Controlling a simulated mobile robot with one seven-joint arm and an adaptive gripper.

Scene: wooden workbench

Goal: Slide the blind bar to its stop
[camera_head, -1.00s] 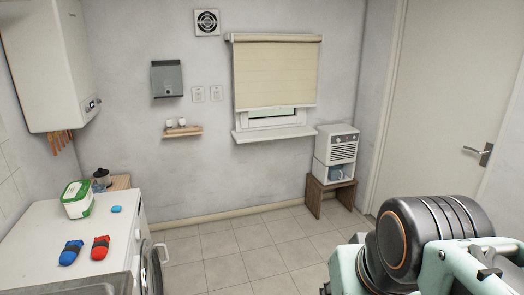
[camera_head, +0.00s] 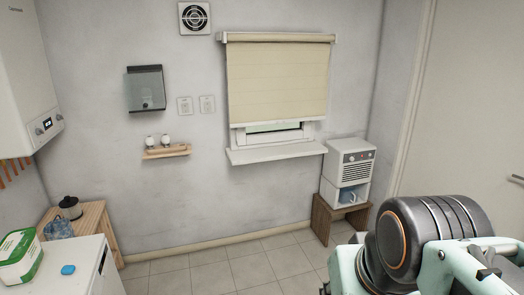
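A cream roller blind (camera_head: 278,82) hangs over the window on the back wall. Its bottom bar (camera_head: 279,122) is a pale strip along the lower edge of the cloth, just above the bottom of the window. A narrow strip of glass (camera_head: 274,127) shows below it. The top roller housing (camera_head: 277,38) runs above the cloth. The stop cannot be made out. My arm fills the lower right of the view, well in front of the window. The fingertips of my gripper cannot be seen.
A white sill (camera_head: 276,152) juts out below the window. A white heater-like unit (camera_head: 350,165) stands on a wooden stand (camera_head: 335,215) to its right. A small shelf (camera_head: 167,151) and a grey wall box (camera_head: 146,89) are left of the window. Tiled floor (camera_head: 210,268) ahead is clear.

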